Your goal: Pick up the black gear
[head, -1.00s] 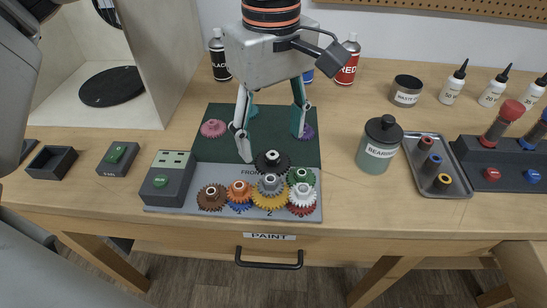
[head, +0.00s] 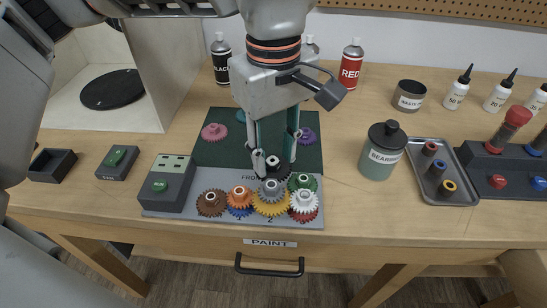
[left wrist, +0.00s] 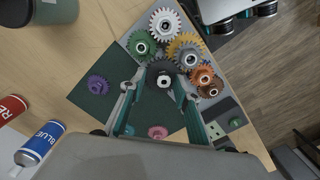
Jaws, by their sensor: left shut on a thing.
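The black gear (head: 272,167) is at the back edge of the grey gear board, behind the grey gear, partly hidden by my fingers. My left gripper (head: 273,161) reaches down from above and is shut on it. In the left wrist view the black gear (left wrist: 165,79) shows between the fingertips of my left gripper (left wrist: 161,88), with its pale hub toward the camera. I cannot tell whether it is clear of the board. My right gripper is not seen.
Close in front are grey (head: 270,188), green (head: 302,181), yellow (head: 270,205), orange (head: 239,196), brown (head: 211,203) and white (head: 304,201) gears. Pink (head: 214,132) and purple (head: 307,136) gears lie on the green mat (head: 222,152). A bearings jar (head: 383,151) stands right.

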